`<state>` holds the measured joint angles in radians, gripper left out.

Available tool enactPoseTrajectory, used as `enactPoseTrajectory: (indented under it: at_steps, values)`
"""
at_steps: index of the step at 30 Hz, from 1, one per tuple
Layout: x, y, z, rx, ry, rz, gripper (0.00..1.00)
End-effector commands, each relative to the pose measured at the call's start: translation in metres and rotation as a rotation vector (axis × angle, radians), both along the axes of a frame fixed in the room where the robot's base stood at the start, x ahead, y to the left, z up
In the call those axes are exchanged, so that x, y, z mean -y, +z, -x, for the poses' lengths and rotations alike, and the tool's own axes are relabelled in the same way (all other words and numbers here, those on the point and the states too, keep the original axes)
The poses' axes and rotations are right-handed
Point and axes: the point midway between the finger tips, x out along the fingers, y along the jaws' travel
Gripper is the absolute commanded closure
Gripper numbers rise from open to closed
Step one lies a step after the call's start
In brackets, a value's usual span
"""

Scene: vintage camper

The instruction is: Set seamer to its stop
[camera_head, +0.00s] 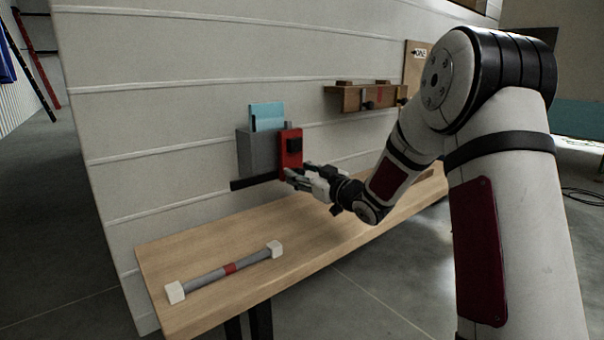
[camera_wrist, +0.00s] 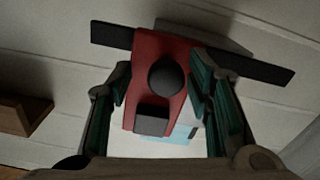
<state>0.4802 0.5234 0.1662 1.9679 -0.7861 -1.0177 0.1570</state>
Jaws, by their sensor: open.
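A red block (camera_head: 290,149) is at the right front of a grey box (camera_head: 256,152) against the wall; I take this to be the seamer. A light blue sheet (camera_head: 267,117) stands up out of the box. A dark bar (camera_head: 252,182) runs along its bottom. In the wrist view the red block (camera_wrist: 150,60) carries a round black knob (camera_wrist: 166,77) and a black square piece (camera_wrist: 152,121). My gripper (camera_head: 288,174) is at the block's lower part. Its fingers (camera_wrist: 160,78) are open, one on each side of the block and knob; I cannot tell whether they touch.
A wooden bench (camera_head: 210,258) runs below along the wall. A grey rod with white ends and a red band (camera_head: 230,269) lies on its near left part. A wooden rack (camera_head: 350,99) with dark knobs is on the wall to the right. The bench between is mostly clear.

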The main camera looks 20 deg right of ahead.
Motion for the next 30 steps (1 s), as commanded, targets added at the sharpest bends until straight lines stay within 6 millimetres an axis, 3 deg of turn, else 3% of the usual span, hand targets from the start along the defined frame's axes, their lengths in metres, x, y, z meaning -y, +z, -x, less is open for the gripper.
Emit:
enactPoseTrajectory:
  at_steps: [5, 18, 24, 30]
  values:
    - [0.007, 0.000, 0.018, -0.001, -0.002, 0.000, 0.54]
    - [0.033, 0.000, 0.096, 0.000, -0.005, 0.000, 0.54]
    - [0.037, 0.000, 0.111, 0.001, -0.003, 0.000, 0.54]
    - [0.038, 0.000, 0.113, 0.001, -0.003, 0.000, 0.54]
